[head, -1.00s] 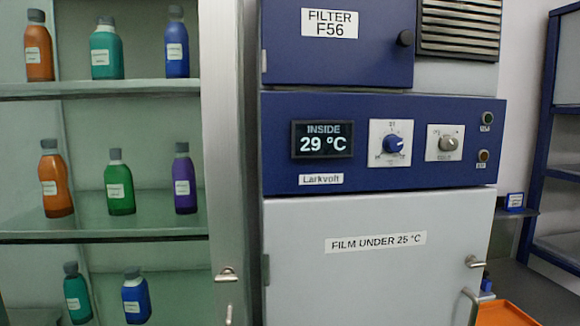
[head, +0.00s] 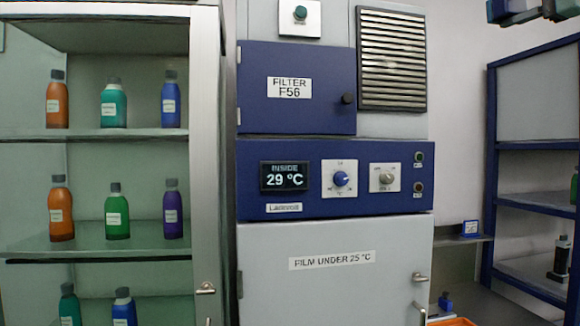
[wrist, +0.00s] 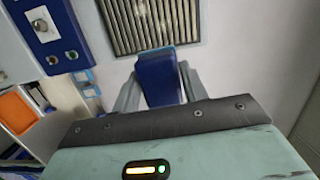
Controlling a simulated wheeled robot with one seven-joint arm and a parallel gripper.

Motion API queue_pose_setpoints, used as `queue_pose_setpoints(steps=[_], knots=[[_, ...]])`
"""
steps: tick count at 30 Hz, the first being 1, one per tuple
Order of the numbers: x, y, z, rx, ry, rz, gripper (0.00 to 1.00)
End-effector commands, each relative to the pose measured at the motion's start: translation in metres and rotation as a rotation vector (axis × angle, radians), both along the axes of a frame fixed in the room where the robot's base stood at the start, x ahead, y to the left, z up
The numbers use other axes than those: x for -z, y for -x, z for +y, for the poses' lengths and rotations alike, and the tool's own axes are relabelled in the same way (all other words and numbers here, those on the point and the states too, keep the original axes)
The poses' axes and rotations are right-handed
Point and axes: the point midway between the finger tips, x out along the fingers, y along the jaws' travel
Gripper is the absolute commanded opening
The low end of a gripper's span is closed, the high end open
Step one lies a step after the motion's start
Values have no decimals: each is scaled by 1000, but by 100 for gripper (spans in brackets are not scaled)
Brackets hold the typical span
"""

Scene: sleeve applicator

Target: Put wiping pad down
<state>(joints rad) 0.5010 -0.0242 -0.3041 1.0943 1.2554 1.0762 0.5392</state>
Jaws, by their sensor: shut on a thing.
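In the wrist view my gripper (wrist: 159,75) has its two grey fingers on either side of a dark blue block, which looks like the wiping pad (wrist: 163,82). It is shut on the pad, which is held up in front of a slatted vent. Part of my arm shows at the top right of the head view, too cropped to make out the fingers. An orange tray (head: 452,322) is cut off at the bottom edge of the head view; it also shows at the left of the wrist view (wrist: 15,112).
A cabinet (head: 330,265) reads "INSIDE 29 °C", with a blue control panel (head: 334,180) and a vent (head: 391,60) above. A glass case (head: 208,160) of bottles stands left. A blue shelf rack (head: 490,170) is at right, with a counter (head: 495,305) before it.

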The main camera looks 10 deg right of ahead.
Motion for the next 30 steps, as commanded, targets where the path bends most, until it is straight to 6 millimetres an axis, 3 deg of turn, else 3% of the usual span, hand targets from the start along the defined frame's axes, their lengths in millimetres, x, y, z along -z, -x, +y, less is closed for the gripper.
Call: queue_pose_setpoints(steps=[11,17,23,30], knots=[[31,0,8,-28,-1,0,25],[62,-1,15,-57,-4,1,25],[126,-2,29,-115,-8,4,25],[242,-5,54,-216,-13,8,25]])
